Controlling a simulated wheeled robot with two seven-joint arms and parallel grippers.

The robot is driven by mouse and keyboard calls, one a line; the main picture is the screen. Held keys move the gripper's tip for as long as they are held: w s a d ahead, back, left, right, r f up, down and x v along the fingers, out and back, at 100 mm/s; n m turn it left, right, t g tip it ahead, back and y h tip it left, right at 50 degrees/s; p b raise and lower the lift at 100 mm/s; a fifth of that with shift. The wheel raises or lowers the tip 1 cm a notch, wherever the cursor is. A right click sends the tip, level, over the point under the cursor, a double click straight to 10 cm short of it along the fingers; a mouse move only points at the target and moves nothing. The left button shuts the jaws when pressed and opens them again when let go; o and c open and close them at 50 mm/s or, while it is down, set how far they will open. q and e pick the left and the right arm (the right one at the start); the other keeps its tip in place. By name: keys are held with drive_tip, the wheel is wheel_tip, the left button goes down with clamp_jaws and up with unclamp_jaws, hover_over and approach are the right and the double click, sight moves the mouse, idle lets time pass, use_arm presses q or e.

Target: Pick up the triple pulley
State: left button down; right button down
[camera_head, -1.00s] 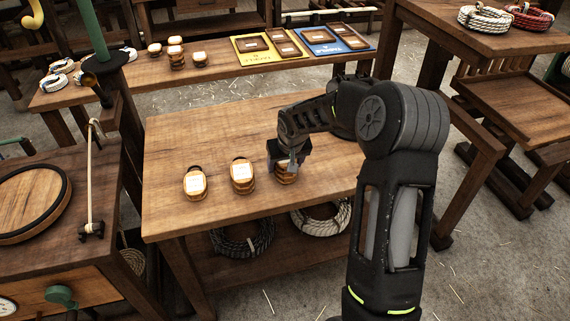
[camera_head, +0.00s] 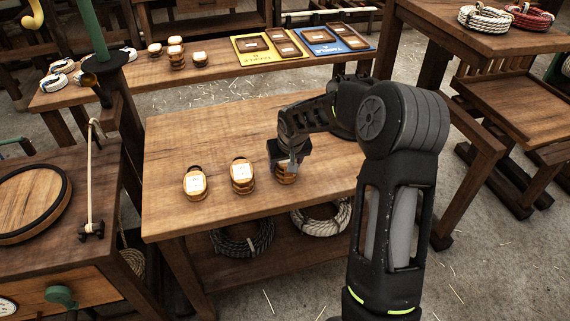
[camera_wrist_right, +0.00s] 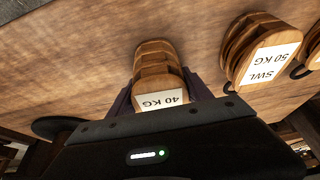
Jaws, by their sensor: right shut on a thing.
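A wooden pulley block of several stacked cheeks, its label reading 40 KG in the right wrist view (camera_wrist_right: 155,75), is at the right end of a row on the bench. In the head view it shows partly under my right gripper (camera_head: 287,178). My right gripper (camera_head: 290,165) is shut on this pulley from above, with its fingers on either side. The pulley is at or very near the bench top; I cannot tell if it is clear of it. My left gripper is not in view.
A middle pulley (camera_head: 242,175) and a left pulley (camera_head: 194,183) stand on the bench (camera_head: 180,140). The middle one reads SWL 50 KG in the wrist view (camera_wrist_right: 262,50). Yellow (camera_head: 258,57) and blue (camera_head: 318,48) trays lie on the back table. Rope coils (camera_head: 322,222) lie below.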

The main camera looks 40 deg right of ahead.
wheel_tip(320, 180, up, 10)
drive_tip(key=shift+r, duration=0.1)
idle(0.5)
drive_tip(key=shift+w+d, duration=0.1)
idle(1.5)
